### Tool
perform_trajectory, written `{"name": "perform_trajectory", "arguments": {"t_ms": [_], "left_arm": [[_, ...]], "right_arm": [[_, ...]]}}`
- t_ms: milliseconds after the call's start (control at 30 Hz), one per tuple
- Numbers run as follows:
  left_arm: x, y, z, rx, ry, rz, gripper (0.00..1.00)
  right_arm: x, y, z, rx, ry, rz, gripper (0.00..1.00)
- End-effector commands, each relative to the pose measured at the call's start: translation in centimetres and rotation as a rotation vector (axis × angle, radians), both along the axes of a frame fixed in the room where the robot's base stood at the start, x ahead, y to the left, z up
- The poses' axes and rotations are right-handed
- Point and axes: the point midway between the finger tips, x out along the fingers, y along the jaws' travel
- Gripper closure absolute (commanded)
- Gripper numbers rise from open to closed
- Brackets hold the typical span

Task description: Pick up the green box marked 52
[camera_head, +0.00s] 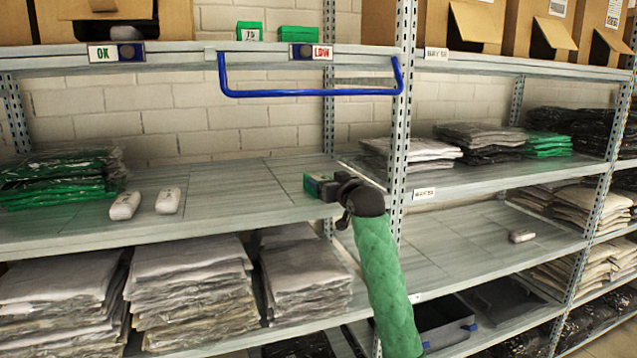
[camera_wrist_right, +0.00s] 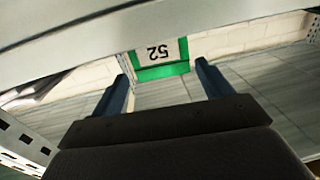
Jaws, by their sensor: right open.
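The green box marked 52 (camera_wrist_right: 162,72) shows in the right wrist view, its white label upside down in that picture. In the head view the green box (camera_head: 310,184) stands on the middle shelf, partly hidden by my right gripper (camera_head: 326,187). My right gripper is open, its two fingers (camera_wrist_right: 163,78) on either side of the box in the wrist picture, with gaps showing beside it. I cannot tell how far the box reaches between the fingers. My left gripper is not in view.
A metal upright (camera_head: 399,130) stands just right of my right gripper. A blue bar (camera_head: 310,93) hangs from the upper shelf. Two other green boxes, left (camera_head: 249,31) and right (camera_head: 298,34), sit on the top shelf. Green bagged garments (camera_head: 60,180) and white objects (camera_head: 125,205) lie left; the shelf between is clear.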

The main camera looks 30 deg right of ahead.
Motion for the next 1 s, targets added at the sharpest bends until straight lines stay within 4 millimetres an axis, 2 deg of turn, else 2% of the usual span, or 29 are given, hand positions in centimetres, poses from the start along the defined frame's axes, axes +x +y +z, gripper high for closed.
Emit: {"name": "perform_trajectory", "arguments": {"t_ms": [167,300,600,967,1000], "left_arm": [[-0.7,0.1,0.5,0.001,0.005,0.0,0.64],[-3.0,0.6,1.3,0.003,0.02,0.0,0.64],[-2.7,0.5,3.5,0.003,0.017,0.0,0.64],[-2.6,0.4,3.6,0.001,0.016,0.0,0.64],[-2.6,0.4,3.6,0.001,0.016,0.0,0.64]], "right_arm": [[0.7,0.0,0.1,0.001,0.001,0.001,0.22],[1.9,0.1,0.3,0.001,0.002,0.0,0.22],[4.8,-0.1,-0.1,0.001,0.001,-0.001,0.22],[5.2,-0.2,-0.3,-0.001,0.0,-0.001,0.22],[5.2,-0.2,-0.3,0.0,0.0,-0.001,0.3]]}}
